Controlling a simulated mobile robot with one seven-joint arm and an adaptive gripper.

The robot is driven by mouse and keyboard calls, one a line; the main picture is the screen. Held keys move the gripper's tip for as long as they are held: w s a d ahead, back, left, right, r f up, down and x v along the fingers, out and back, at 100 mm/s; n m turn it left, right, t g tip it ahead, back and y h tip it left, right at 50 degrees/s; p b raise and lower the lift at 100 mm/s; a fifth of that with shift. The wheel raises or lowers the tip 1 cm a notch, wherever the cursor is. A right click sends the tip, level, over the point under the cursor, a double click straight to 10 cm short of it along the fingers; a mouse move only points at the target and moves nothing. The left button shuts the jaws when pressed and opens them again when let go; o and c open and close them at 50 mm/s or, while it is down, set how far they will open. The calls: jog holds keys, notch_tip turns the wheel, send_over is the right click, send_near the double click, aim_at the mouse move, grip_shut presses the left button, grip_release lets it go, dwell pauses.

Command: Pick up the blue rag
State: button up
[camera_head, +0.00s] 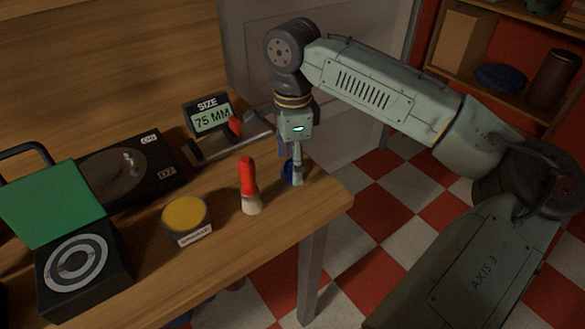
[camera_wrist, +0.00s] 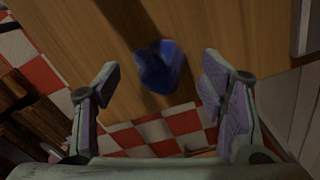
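The blue rag (camera_wrist: 158,68) is a small dark-blue crumpled piece on the wooden table, near its edge. In the wrist view it lies ahead of the fingertips, roughly between their lines. In the head view only a bit of the rag (camera_head: 287,172) shows, mostly hidden behind my gripper (camera_head: 296,180). My gripper points down over the table's right corner. In the wrist view my gripper (camera_wrist: 158,82) has its two fingers spread wide, with nothing held between them.
Left of the gripper on the table (camera_head: 335,196) stand a red-handled brush (camera_head: 249,187), a yellow-topped tin (camera_head: 186,214) and a caliper-like gauge reading 75 MM (camera_head: 212,118). The table edge is close by.

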jog(key=c, duration=1)
jog(key=shift+c, duration=0.2)
jog(key=shift+r, duration=0.85)
jog(key=shift+s+r+b, duration=0.25)
jog(key=shift+r+b, duration=0.35)
jog(key=shift+r, duration=0.3)
jog(key=s+b, duration=0.1)
jog(key=s, duration=0.4)
jog(key=s+d+r, duration=0.1)
jog(key=s, duration=0.4)
jog(key=s+d+b, duration=0.1)
jog(key=s, duration=0.4)
jog(key=shift+s+d+r+b, duration=0.15)
jog(key=shift+d+r+b, duration=0.05)
jog(key=shift+r+b, duration=0.1)
